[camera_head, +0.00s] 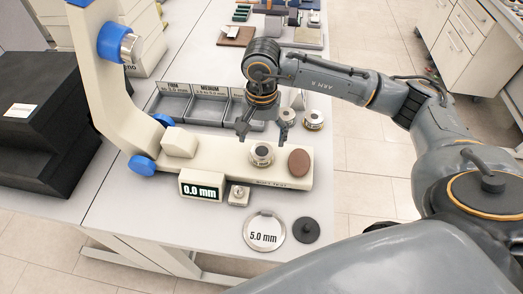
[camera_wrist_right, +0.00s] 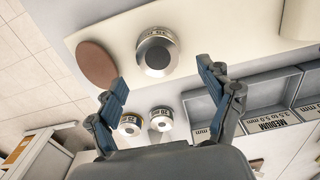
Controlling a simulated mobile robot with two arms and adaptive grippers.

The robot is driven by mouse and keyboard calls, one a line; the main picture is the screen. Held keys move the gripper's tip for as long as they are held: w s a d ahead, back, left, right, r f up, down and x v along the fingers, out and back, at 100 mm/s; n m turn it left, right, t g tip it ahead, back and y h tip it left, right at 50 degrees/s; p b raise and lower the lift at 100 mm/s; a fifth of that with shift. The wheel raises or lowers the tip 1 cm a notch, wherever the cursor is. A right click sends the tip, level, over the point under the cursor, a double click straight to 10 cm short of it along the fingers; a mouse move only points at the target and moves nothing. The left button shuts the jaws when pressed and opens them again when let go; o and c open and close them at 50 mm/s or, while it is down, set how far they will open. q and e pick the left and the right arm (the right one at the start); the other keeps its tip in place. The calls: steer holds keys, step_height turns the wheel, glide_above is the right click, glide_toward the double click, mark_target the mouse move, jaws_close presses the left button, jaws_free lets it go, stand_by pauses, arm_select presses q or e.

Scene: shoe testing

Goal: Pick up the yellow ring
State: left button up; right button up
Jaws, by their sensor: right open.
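Two small round metal pieces with printed bands stand on the table behind the tester base. The right one (camera_head: 313,119) shows a yellowish band, also seen on the left piece in the wrist view (camera_wrist_right: 130,124), and looks like the yellow ring. The other piece (camera_head: 286,115) stands just left of it in the head view. My right gripper (camera_head: 263,131) is open and empty above the back edge of the tester base, left of both pieces. In the wrist view its fingers (camera_wrist_right: 163,73) are spread, with both pieces lying between them, lower down. My left gripper is out of view.
The cream tester (camera_head: 219,155) carries a metal cylinder (camera_head: 261,153) and a brown oval pad (camera_head: 299,162). Grey sorting bins (camera_head: 175,106) stand behind it. A 5.0 mm disc (camera_head: 264,232) and a black disc (camera_head: 306,230) lie in front. A black block (camera_head: 42,120) is left.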

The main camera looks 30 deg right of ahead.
mark_target(262, 151)
steer(key=shift+s+a+f+p, duration=0.1)
steer(key=shift+s+f+p, duration=0.15)
steer(key=shift+f+p, duration=0.7)
step_height(262, 151, down, 2)
steer(key=shift+s+f+p, duration=0.1)
steer(key=shift+f+p, duration=0.1)
steer(key=shift+p, duration=0.15)
steer(key=shift+f, duration=0.35)
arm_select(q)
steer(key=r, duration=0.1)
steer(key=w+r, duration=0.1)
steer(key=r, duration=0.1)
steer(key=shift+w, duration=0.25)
arm_select(e)
steer(key=c, duration=1.2)
